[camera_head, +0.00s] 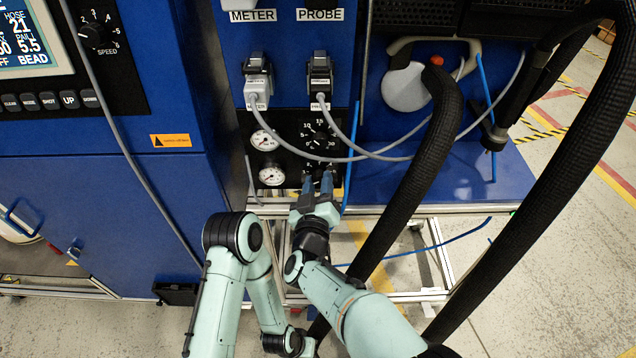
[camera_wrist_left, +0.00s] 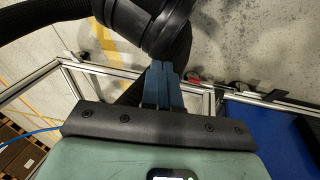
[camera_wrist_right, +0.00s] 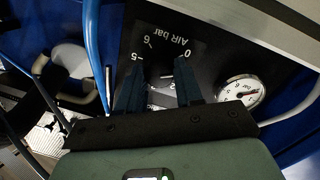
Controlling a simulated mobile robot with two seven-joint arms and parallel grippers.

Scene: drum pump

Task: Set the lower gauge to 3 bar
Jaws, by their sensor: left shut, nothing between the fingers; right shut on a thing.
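The lower gauge (camera_head: 271,175) is a small round white dial on the black panel, below a like upper gauge (camera_head: 264,140). It also shows in the right wrist view (camera_wrist_right: 241,92), right of my fingers; I cannot read its needle surely. My right gripper (camera_head: 317,180) is at the panel right of the lower gauge. In the right wrist view its fingers (camera_wrist_right: 161,72) are shut on the dark "Air bar" knob, mostly hidden between them, with scale numbers around it. My left gripper (camera_wrist_left: 163,70) is shut and empty, low down, close to a black ribbed part.
A larger black knob (camera_head: 321,140) with a scale sits above my right gripper. Grey cables hang from the METER plug (camera_head: 258,90) and PROBE plug (camera_head: 320,82) across the panel. A thick black hose (camera_head: 440,130) passes close right of my right arm.

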